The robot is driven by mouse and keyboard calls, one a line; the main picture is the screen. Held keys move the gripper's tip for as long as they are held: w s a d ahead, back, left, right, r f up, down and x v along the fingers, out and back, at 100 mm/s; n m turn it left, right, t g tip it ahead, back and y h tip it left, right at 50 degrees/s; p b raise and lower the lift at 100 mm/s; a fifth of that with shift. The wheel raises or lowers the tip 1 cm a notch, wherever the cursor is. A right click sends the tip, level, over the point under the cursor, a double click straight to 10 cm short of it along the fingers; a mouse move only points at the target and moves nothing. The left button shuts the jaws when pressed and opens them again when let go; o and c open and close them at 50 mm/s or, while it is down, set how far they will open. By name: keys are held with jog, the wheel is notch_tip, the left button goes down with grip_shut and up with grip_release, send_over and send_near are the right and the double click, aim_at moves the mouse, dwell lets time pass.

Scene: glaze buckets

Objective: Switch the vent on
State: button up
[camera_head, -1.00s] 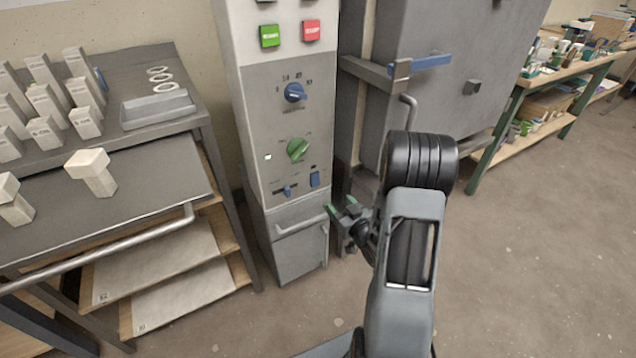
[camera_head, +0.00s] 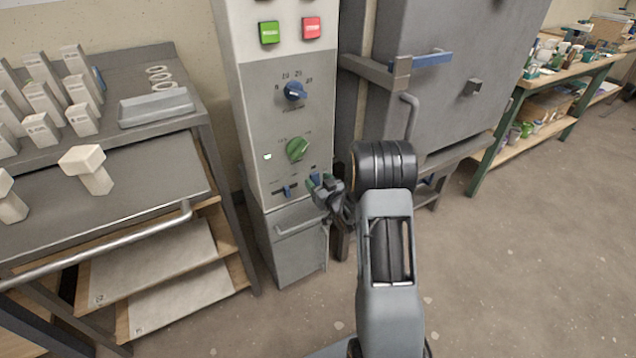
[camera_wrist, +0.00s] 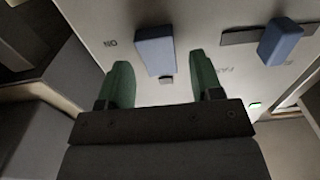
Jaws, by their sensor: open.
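A grey control panel (camera_head: 270,130) stands upright in the head view. A blue rocker switch (camera_wrist: 155,48) is on its lower right, with a label that looks like an inverted ON beside it in the wrist view. A blue slider (camera_wrist: 280,40) in a dark slot is to its right there; it also shows in the head view (camera_head: 287,191). My gripper (camera_wrist: 161,62) is open and empty. Its green fingers are on either side of the rocker's near end in the wrist view, apart from it. In the head view my gripper (camera_head: 323,185) partly hides the rocker.
A green knob (camera_head: 297,149) and a blue dial (camera_head: 294,91) are above the switches. A handle (camera_head: 300,226) sticks out below. A kiln-like grey cabinet (camera_head: 455,70) stands close on the right, and a table with pale blocks (camera_head: 100,190) on the left. Floor at right is clear.

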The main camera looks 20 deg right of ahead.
jog(key=shift+w, duration=0.25)
